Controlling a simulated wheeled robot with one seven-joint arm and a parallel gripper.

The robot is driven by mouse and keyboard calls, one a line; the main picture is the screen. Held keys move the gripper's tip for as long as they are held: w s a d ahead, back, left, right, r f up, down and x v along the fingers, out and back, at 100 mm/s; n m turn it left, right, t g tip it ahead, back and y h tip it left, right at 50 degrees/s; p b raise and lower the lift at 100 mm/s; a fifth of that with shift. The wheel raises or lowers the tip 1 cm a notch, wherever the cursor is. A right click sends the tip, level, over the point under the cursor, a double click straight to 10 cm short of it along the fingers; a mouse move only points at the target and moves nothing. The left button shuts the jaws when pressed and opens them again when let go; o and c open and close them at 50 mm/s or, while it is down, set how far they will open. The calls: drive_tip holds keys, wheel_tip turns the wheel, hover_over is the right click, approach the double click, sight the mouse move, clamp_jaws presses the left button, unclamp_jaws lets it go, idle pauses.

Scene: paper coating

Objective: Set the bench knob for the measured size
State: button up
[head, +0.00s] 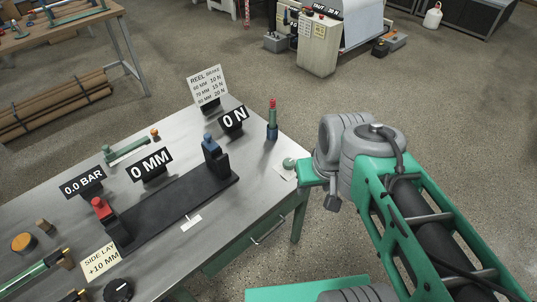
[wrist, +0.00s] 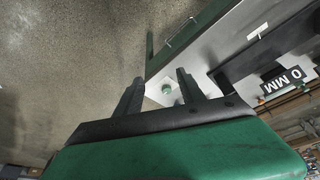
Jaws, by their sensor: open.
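A black dial knob (head: 118,290) sits at the near left of the steel bench (head: 255,215), partly cut off by the picture's edge. A small pale green round knob (head: 289,163) sits on a white plate at the bench's right corner. It also shows in the wrist view (wrist: 167,89), between the finger lines of my gripper (wrist: 161,76). My gripper is open and empty beside that corner; the gap to the knob is hard to judge. Displays read 0 MM (head: 151,164), 0 N (head: 233,120) and 0.0 BAR (head: 82,183).
A REEL BRAKE card (head: 207,88) lists 60 MM 10 N, 70 MM 15 N and a third row. A black measuring bed with a red-topped post (head: 103,212) and a blue-topped post (head: 212,150) lies mid-bench. A SIDE LAY +10 MM card (head: 101,262) stands near. A stack light (head: 272,120) rises behind.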

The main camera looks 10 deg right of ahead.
drive_tip(key=shift+o, duration=1.2)
drive_tip(key=w+a+n+b, duration=0.1)
drive_tip(key=w+n, duration=0.2)
drive_tip(key=w, duration=0.4)
drive_tip(key=shift+w+a+f+g+y+b, duration=0.25)
drive_tip(key=shift+w+a+g+y+b, duration=0.1)
drive_tip(key=shift+g+y, duration=0.05)
drive_tip(key=n+g+y+b, duration=0.2)
drive_tip(key=n+y+b, duration=0.15)
drive_tip(key=n, duration=0.85)
hover_over(289, 162)
drive_tip(key=d, duration=0.3)
wheel_tip(289, 162, down, 16)
drive_tip(key=shift+n, duration=0.4)
drive_tip(key=x, duration=0.7)
drive_tip(key=shift+s+d+b, duration=0.25)
drive_tip(key=shift+s+b, duration=0.05)
drive_tip(key=shift+b, duration=0.1)
drive_tip(key=shift+a+f, duration=0.1)
drive_tip(key=shift+f, duration=0.35)
clamp_jaws()
